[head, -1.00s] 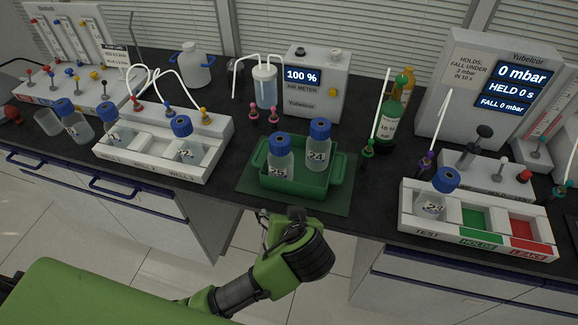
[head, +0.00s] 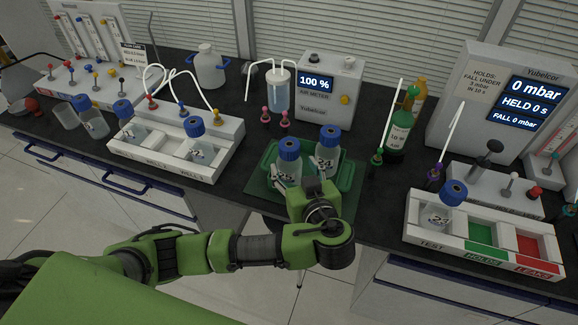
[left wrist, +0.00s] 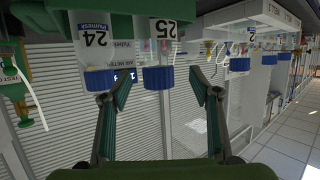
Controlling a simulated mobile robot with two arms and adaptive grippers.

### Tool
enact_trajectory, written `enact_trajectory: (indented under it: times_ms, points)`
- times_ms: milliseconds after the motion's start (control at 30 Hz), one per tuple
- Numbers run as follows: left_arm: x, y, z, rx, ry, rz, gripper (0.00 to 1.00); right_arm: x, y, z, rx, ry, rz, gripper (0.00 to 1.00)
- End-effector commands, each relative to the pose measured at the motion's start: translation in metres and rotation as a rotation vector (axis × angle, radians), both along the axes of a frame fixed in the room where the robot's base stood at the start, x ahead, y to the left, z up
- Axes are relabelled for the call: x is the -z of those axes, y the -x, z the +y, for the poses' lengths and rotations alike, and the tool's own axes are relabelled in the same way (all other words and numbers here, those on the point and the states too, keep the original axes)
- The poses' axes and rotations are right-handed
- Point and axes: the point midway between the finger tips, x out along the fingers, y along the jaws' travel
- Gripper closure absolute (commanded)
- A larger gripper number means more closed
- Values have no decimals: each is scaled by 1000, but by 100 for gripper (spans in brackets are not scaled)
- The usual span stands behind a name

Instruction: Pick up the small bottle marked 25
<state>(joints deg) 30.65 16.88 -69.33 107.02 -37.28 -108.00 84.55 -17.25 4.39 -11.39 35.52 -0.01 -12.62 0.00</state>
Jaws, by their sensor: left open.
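The bottle marked 25 (head: 288,168) is clear with a blue cap. It stands upright in the green tray (head: 345,180), and its lower part is hidden behind my left gripper (head: 309,192). The bottle marked 24 (head: 326,155) stands beside it on the right. In the left wrist view, which is upside down, bottle 25 (left wrist: 160,48) lies between the two spread fingers of my left gripper (left wrist: 161,78). Bottle 24 (left wrist: 97,45) is just left of it, close to one finger. My left gripper is open and empty. My right gripper is out of view.
A white rack (head: 165,163) with capped bottles stands to the left. The test block (head: 480,262) with a bottle marked 23 (head: 438,212) stands to the right. The air meter (head: 325,92) and a green bottle (head: 399,130) are behind the tray.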

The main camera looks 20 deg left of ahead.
Motion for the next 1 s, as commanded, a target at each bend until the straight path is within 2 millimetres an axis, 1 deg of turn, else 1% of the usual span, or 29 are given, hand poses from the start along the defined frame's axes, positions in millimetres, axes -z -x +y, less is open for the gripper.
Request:
enact_trajectory:
  times_ms: [33, 100, 267, 433, 600, 700, 900, 967, 1000]
  points:
    - [0, -7, 4, 1, -3, -1, 44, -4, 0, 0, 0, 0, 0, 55]
    - [4, -13, 8, 0, -2, 0, 44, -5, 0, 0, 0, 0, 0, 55]
    - [6, -21, 12, 0, -1, 0, 44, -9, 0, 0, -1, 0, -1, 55]
    - [8, -41, 24, -1, -5, -1, 44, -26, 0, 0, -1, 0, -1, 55]
    - [19, -57, 33, 2, -1, 2, 44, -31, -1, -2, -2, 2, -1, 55]
    - [22, -60, 35, 3, 0, 2, 44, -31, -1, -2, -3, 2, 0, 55]
    - [23, -60, 35, 3, 2, 2, 44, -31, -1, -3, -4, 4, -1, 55]
    - [23, -60, 35, 3, 2, 2, 59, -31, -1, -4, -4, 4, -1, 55]
    - [23, -60, 35, 2, 1, 3, 70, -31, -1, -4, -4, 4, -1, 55]
